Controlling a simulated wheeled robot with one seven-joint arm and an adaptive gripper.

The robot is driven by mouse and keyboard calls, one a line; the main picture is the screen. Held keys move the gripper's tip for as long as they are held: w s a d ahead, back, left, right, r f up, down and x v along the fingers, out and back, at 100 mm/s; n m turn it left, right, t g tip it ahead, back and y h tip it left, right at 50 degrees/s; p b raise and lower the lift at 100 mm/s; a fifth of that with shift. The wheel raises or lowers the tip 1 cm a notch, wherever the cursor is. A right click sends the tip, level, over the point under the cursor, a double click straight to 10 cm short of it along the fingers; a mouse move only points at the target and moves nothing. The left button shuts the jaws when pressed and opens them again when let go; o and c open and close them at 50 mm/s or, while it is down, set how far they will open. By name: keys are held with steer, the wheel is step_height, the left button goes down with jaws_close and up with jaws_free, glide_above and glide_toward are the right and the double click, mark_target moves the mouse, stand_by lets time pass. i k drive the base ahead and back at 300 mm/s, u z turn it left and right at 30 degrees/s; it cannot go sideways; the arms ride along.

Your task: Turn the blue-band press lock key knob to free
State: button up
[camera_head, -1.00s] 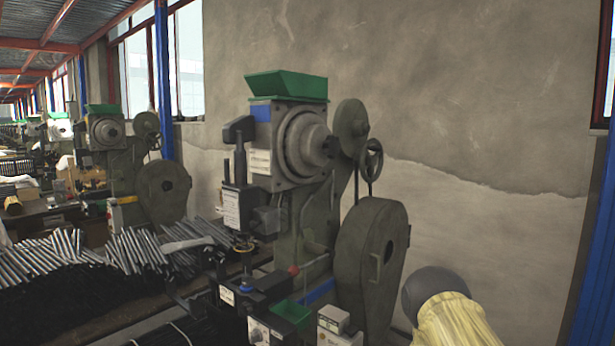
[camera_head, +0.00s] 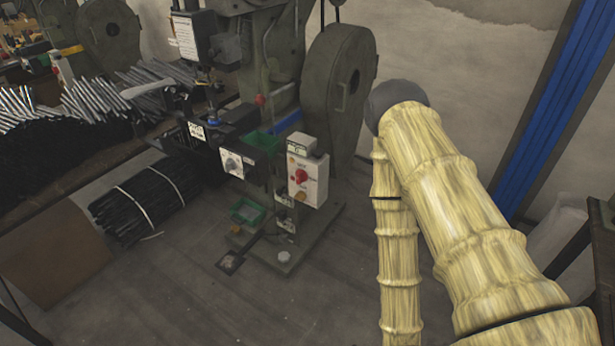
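The near press (camera_head: 342,75) stands at the middle top, with its upper part cut off. A blue strip (camera_head: 286,124) shows low on its body. On its front is a black box with a pale plate carrying a dark round knob (camera_head: 232,164). To its right is a white control box (camera_head: 318,180) with a red knob (camera_head: 301,176) and an orange-yellow one below. I cannot tell which knob is the lock key knob, nor its setting. My yellow-sleeved arm is at the right, apart from the press in the picture. My gripper is out of view.
Bundled dark rods (camera_head: 140,205) lie on the floor at left, below racks of metal rods (camera_head: 85,100). A green tray (camera_head: 247,212) and pedal-like parts sit at the press foot. A blue post (camera_head: 545,110) stands at right. The floor in front is clear.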

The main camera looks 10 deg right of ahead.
mark_target(301, 196)
steer(key=u, duration=0.35)
steer(key=k, duration=0.95)
steer(key=u, duration=1.65)
steer(key=i, duration=0.95)
steer(key=z, duration=1)
steer(key=i, duration=0.75)
steer(key=z, duration=0.75)
